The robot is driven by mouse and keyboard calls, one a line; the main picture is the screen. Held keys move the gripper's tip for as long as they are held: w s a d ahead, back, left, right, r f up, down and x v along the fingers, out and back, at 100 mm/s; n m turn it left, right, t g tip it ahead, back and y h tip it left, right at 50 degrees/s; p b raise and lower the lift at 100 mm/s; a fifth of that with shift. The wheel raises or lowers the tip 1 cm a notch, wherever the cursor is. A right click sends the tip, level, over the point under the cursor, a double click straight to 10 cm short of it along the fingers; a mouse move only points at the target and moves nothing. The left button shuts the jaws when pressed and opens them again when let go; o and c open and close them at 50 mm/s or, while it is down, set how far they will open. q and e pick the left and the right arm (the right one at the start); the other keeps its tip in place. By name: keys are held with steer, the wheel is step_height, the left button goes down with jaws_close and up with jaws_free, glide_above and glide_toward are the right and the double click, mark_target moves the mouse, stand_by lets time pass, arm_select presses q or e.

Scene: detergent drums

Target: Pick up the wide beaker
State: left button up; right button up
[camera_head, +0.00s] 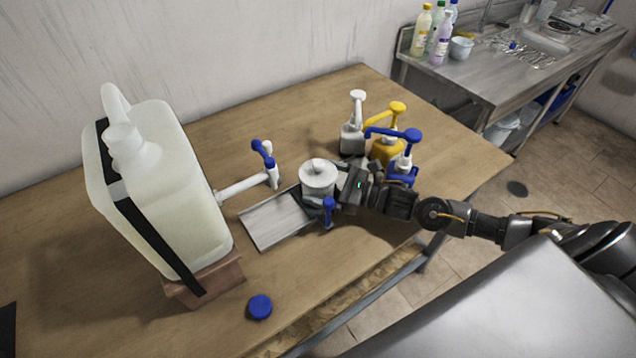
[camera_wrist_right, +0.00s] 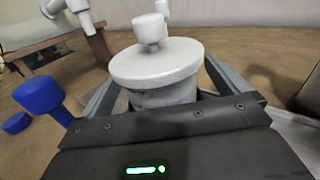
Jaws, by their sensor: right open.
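The wide beaker appears to be the squat round vessel with a white lid and knob (camera_head: 318,182), standing at the right end of a metal tray (camera_head: 272,222). It also shows in the right wrist view (camera_wrist_right: 160,70), upright between the fingers. My right gripper (camera_head: 322,203) comes in from the right. Its fingers are open, one on each side of the vessel; I cannot tell whether they touch it. The vessel's lower part is hidden by the gripper. My left gripper is not in view.
A blue-topped piece (camera_head: 328,207) stands close by the gripper. A big white drum (camera_head: 160,190) with a tap (camera_head: 243,187) stands at left on a brown block (camera_head: 203,282). Pump bottles, grey (camera_head: 352,138), yellow (camera_head: 388,150) and blue (camera_head: 403,172), crowd behind my wrist. A blue cap (camera_head: 260,306) lies in front.

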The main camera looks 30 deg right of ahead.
mark_target(323, 163)
steer(key=shift+c, duration=0.2)
steer(key=c, duration=1.2)
steer(key=shift+r, duration=0.1)
step_height(323, 163, up, 10)
steer(key=shift+f+b, duration=0.1)
steer(key=shift+b, duration=0.9)
